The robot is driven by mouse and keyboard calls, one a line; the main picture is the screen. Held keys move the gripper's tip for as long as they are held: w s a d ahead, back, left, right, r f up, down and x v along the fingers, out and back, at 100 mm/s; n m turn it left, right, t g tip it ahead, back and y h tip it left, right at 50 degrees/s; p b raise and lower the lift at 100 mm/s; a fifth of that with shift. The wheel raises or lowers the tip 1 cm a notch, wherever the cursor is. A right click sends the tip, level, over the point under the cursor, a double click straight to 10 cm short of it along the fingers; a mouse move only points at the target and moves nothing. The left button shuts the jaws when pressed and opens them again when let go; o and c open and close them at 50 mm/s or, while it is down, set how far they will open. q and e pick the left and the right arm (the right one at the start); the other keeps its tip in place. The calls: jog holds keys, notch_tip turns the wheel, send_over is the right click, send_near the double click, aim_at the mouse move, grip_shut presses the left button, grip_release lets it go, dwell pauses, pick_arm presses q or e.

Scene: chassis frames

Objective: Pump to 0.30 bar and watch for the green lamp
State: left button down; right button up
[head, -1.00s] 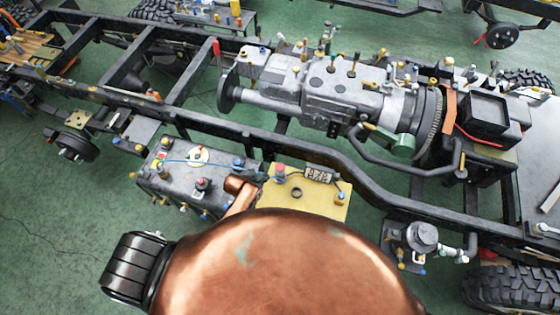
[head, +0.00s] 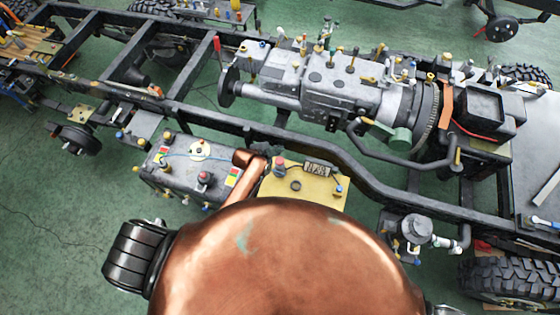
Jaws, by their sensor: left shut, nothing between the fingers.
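A yellow panel box (head: 318,197) stands beside the near rail of the chassis frame. It carries a small dark display (head: 317,169), a red-topped knob (head: 280,162), a dark ring (head: 296,186) and a blue-topped fitting (head: 339,190). The digits are too small to read, and I make out no lit green lamp. My left gripper (head: 265,149) is dark, shut and empty, just behind the yellow box's upper left corner; whether it touches anything I cannot tell. My copper body hides the yellow box's near side. My right gripper is out of view.
A grey box (head: 185,180) with several coloured knobs sits left of my left gripper. The black frame rail (head: 370,190) runs behind both boxes, and a large grey gearbox (head: 345,95) lies on the frame. Green floor (head: 50,220) is clear at lower left.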

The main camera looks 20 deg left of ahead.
pick_arm(q)
jog(key=b, duration=0.6)
send_over(280, 161)
jog(key=f, duration=0.6)
jog(key=shift+s+a+f, duration=0.25)
jog(key=shift+f, duration=0.1)
jog(key=shift+f+b, duration=0.45)
jog(key=shift+f, duration=0.3)
jog(key=shift+f, duration=0.4)
jog(key=shift+f+b, duration=1)
jog(key=shift+f, duration=0.3)
dwell(0.8)
jog(key=shift+r, duration=0.1)
jog(key=shift+r+p, duration=1.55)
jog(key=shift+p, duration=0.2)
jog(key=shift+r, duration=0.1)
